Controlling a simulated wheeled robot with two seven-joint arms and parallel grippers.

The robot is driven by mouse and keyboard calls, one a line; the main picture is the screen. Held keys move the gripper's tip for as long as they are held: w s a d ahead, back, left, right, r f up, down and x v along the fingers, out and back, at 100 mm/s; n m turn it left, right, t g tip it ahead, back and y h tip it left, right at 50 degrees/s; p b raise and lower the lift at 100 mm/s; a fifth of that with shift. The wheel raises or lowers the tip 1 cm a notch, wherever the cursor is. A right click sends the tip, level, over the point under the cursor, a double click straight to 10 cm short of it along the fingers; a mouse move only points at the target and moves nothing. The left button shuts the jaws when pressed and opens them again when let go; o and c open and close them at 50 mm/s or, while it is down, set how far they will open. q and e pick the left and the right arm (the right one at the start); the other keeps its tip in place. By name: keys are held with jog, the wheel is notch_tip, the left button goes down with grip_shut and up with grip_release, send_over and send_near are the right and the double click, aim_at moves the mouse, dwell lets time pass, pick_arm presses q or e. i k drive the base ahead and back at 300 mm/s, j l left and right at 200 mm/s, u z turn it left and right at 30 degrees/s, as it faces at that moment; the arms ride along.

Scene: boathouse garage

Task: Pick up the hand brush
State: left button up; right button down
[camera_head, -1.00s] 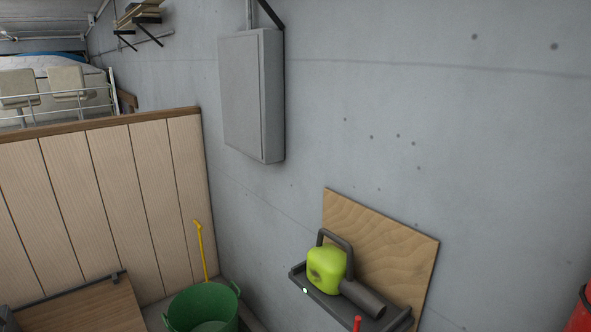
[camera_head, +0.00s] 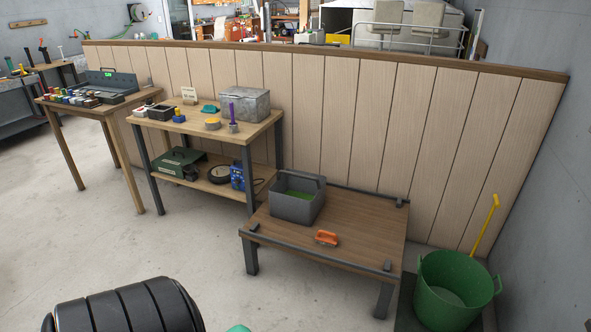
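A small orange item (camera_head: 326,238), which looks like the hand brush, lies on the low wooden table (camera_head: 365,222) near its front edge. It is too small to make out its bristles. A grey open bin (camera_head: 297,205) with something green inside stands just behind and to the left of it. Neither of my grippers is in view.
A two-level workbench (camera_head: 205,130) and another wooden table (camera_head: 75,108) stand to the left. A plank partition (camera_head: 400,110) runs behind. Open concrete floor (camera_head: 190,245) lies in front.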

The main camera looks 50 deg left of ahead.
aim_at(329, 239)
jog(key=u, duration=1.35)
jog(key=i+j, duration=0.2)
jog(key=i, duration=0.15)
jog(key=z, duration=0.05)
